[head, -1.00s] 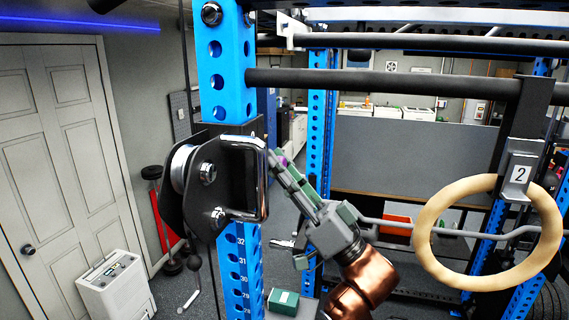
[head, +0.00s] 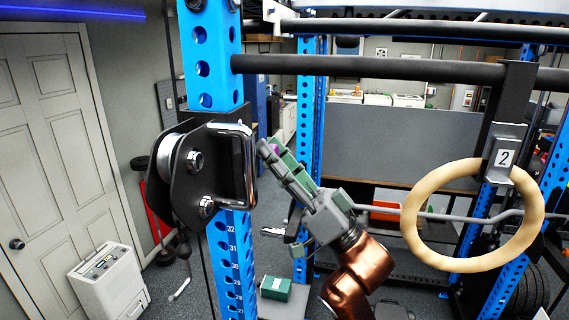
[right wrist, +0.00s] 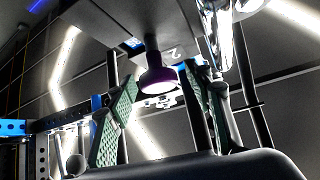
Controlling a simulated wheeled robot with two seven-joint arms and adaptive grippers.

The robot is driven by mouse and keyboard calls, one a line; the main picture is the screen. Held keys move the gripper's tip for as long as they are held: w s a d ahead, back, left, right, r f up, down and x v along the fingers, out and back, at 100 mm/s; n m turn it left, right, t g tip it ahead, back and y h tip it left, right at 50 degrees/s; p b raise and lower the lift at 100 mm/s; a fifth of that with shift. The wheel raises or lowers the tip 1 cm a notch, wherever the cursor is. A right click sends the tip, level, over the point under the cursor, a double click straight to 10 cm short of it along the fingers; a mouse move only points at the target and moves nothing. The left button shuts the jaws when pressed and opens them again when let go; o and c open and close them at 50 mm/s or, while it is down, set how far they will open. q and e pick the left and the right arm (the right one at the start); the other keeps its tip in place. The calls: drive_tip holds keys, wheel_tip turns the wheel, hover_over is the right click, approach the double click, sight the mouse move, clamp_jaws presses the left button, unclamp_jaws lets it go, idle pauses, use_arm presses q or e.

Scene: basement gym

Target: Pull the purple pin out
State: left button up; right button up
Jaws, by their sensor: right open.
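The purple pin (right wrist: 157,80) has a flared, rounded purple end on a dark shaft in the right wrist view. It lies between the two green-padded fingers of my right gripper (right wrist: 160,77), with visible gaps on both sides. In the head view only a small purple patch of the pin (head: 275,149) shows by the fingertips. My right gripper (head: 272,153) is open there, just right of the chrome-edged pulley bracket (head: 237,165) on the blue upright (head: 211,60). Where the pin enters the rack is hidden. My left gripper is not in view.
A wooden ring (head: 428,250) hangs at the right below a black bar (head: 400,68). A grey horizontal bar (head: 385,208) runs behind my right wrist. A white box (head: 108,285) stands on the floor by the door, and a green box (head: 276,289) sits low behind the upright.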

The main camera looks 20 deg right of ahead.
drive_tip(key=v, duration=1.1)
drive_tip(key=shift+s+d+f, duration=0.2)
drive_tip(key=shift+f, duration=0.05)
